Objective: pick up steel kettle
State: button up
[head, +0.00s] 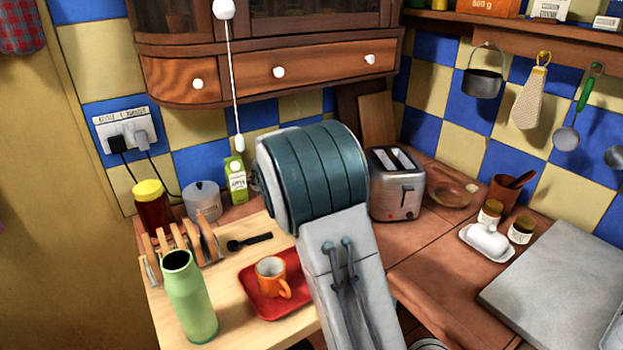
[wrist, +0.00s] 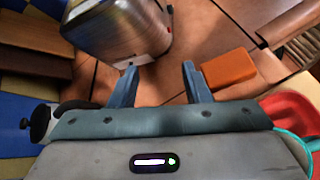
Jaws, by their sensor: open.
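A small grey lidded vessel (head: 203,203) stands near the back wall on the left counter in the head view. It is the closest match to a steel kettle there, but its spout and handle do not show clearly. My arm hides part of the counter to its right. In the wrist view my gripper (wrist: 158,84) is open, with nothing between its two blue fingers. A dark knob-like part (wrist: 42,122) shows at the left of the wrist view; I cannot tell what it belongs to. My fingers are out of sight in the head view.
A steel toaster (head: 397,188) stands right of my arm; it also shows in the wrist view (wrist: 118,28), close beyond the fingers. An orange block (wrist: 230,70) lies right of them. A green flask (head: 188,300), toast rack (head: 205,240) and red tray (head: 262,308) with orange mug (head: 270,276) stand left.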

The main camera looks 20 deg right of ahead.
jog(key=w+a+f+n+t+h+b, duration=0.1)
jog(key=w+a+f+n+t, duration=0.15)
jog(key=w, duration=0.25)
jog(key=w+a+f+n+t+h, duration=0.2)
jog(key=w+n, duration=0.2)
jog(key=w, duration=0.1)
jog(key=w+a+f+n+t+h+b, duration=0.1)
jog(key=w+a+f+n+t, duration=0.15)
jog(key=w, duration=0.25)
jog(key=p+x, duration=0.2)
jog(key=x, duration=1.1)
jog(key=shift+d+r+g, duration=0.3)
jog(key=shift+d+g, duration=0.05)
jog(key=shift+g, duration=0.05)
jog(key=shift+s, duration=0.15)
grip_shut()
jog(key=shift+r, duration=0.15)
